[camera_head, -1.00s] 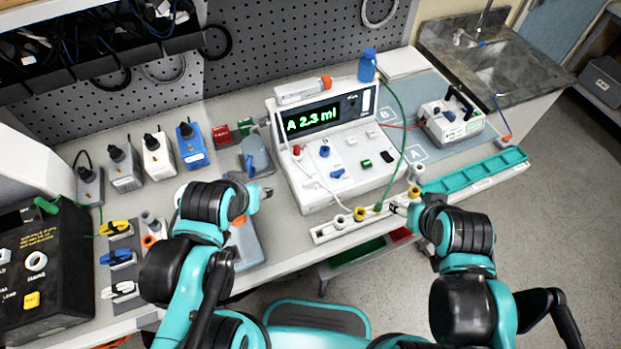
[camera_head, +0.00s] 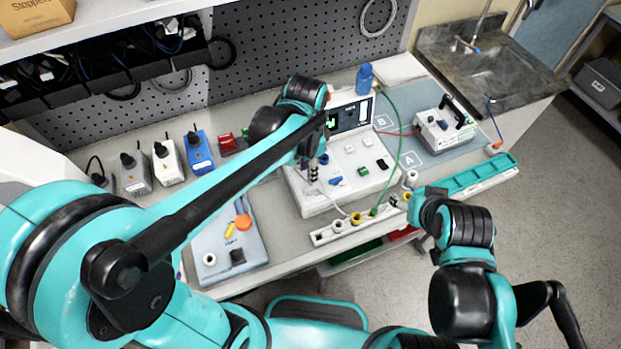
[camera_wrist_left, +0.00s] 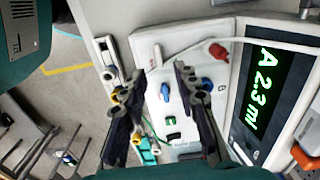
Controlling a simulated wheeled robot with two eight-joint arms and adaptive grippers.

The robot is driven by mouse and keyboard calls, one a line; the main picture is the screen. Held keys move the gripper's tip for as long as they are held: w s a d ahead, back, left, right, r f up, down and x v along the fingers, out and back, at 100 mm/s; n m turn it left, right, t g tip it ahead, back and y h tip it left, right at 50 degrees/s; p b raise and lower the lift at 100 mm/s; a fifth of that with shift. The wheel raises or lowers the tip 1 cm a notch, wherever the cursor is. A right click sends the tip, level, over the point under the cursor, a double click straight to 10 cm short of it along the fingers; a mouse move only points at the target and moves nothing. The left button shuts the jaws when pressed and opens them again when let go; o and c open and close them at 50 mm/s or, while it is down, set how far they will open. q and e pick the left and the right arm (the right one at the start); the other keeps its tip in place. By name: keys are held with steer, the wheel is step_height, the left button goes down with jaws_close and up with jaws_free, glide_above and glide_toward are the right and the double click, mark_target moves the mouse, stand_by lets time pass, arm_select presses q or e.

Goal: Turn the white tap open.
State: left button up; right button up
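The white tap (camera_wrist_left: 157,57) is on the pale panel of the pump (camera_head: 345,180), at its near left corner, beside a blue lever (camera_wrist_left: 165,92). In the left wrist view it lies between and beyond the fingertips of my left gripper (camera_wrist_left: 160,74). That gripper is open, with nothing held. In the head view my left gripper (camera_head: 313,172) points down over the same corner and hides the tap. I cannot tell whether it touches. The pump's display (camera_wrist_left: 262,90) reads A 2.3 ml. My right gripper (camera_head: 402,200) is by the pump's front right; its opening is unclear.
A red knob (camera_wrist_left: 218,52) and a white tube (camera_wrist_left: 265,43) are close to the tap. A white rail (camera_head: 322,237) with coloured fittings runs along the pump's front. A teal tray (camera_head: 470,180) is right; a blue bottle (camera_head: 365,79) stands behind.

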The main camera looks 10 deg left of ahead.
mark_target(310, 188)
arm_select(q)
steer(key=shift+w+d+f, duration=0.1)
steer(key=shift+w+d, duration=0.05)
steer(key=shift+d, duration=0.1)
steer(key=shift+f, duration=0.35)
step_height(310, 188, down, 7)
steer(key=shift+f+b, duration=0.1)
steer(key=shift+b, duration=1.05)
jaws_close()
